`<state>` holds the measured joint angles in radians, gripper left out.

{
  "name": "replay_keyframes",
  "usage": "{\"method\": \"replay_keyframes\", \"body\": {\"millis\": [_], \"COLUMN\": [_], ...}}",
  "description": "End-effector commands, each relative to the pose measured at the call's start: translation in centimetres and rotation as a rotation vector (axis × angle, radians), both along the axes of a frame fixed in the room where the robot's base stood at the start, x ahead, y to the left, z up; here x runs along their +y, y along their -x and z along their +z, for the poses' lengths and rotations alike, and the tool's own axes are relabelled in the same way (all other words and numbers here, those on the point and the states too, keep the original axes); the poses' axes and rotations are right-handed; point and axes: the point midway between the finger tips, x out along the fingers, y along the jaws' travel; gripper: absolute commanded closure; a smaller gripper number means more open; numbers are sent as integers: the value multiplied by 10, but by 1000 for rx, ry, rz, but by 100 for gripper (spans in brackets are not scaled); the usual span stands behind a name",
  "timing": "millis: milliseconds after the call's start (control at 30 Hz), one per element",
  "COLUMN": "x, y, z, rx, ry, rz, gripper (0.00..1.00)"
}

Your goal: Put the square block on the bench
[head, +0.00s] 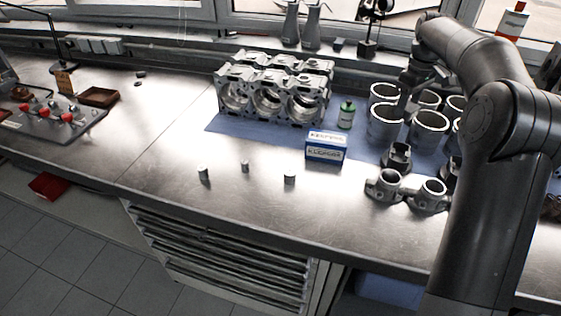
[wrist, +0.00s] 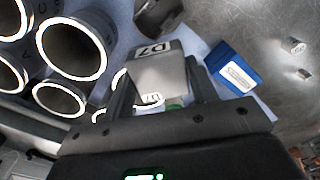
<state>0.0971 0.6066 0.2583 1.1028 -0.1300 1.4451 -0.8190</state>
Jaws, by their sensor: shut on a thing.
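The square block (wrist: 160,72) is a light grey metal piece with "D7" marked on it. In the wrist view it sits between the two fingers of my gripper (wrist: 158,88), which is shut on it. In the head view my gripper (head: 408,88) is above the cylinder liners at the right of the bench, and I cannot clearly make out the block there. The metal bench (head: 235,205) runs across the head view, with bare steel along its front.
Several cylinder liners (head: 384,126) stand below my gripper. A blue box (head: 326,146), a green bottle (head: 346,114) and an engine block (head: 272,90) stand to their left. Metal parts (head: 428,195) lie at the front right. Small cylinders (head: 290,178) dot the otherwise clear front middle.

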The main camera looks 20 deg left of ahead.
Motion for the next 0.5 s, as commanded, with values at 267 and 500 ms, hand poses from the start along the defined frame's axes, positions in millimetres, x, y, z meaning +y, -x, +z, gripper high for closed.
{"method": "replay_keyframes", "body": {"millis": [267,500], "x": [141,258], "y": [5,32], "z": [-1,-3], "rx": [0,0], "ry": [1,3], "rz": [152,276], "gripper": [78,78]}}
